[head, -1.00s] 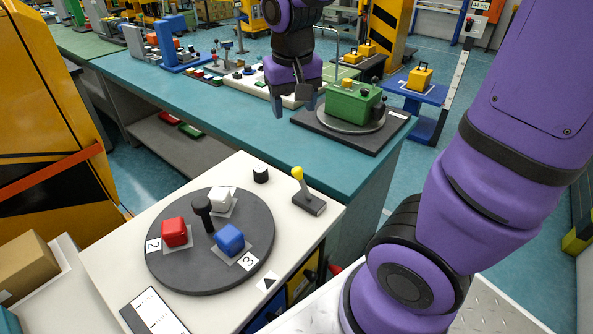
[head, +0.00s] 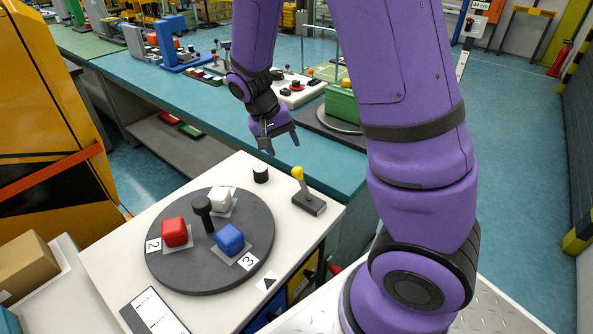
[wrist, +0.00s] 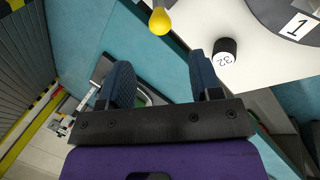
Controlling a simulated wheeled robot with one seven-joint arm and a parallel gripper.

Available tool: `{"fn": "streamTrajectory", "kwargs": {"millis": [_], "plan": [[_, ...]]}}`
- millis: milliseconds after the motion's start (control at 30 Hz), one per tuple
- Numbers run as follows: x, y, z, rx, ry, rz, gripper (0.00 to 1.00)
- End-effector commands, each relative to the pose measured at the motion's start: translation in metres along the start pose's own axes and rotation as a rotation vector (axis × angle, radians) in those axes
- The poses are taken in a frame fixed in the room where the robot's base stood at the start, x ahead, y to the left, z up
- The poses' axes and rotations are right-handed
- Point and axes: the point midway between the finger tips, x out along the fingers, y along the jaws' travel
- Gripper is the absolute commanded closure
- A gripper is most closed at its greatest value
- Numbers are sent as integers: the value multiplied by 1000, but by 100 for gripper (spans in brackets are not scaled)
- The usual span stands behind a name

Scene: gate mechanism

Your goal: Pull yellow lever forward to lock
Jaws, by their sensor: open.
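The yellow-tipped lever (head: 299,177) stands on a dark base (head: 309,204) at the right back corner of the white table, leaning slightly to the left. My gripper (head: 284,147) is above and behind the lever, near the teal bench edge, with its fingers spread and nothing between them. In the wrist view the yellow knob (wrist: 160,21) shows at the top, beyond the open fingers (wrist: 160,82) and apart from them. The lever's base is out of that view.
A grey turntable (head: 165,265) with red (head: 176,233), white (head: 221,198) and blue (head: 230,240) cubes and a black handle (head: 203,212) fills the table's middle. A small black cylinder (head: 261,175) stands left of the lever. A green box (head: 343,105) is on the bench behind.

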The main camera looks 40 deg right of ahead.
Motion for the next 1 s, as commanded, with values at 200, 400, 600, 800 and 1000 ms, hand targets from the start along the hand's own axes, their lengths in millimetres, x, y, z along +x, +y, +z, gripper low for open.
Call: {"fn": "streamTrajectory", "kwargs": {"millis": [200,400,600,800,1000], "plan": [[34,1,1,0,-4,3,42],[69,1,1,0,-4,2,42],[92,0,1,-1,-2,1,42],[101,0,0,-1,-1,0,42],[101,0,0,-1,0,-1,42]]}}
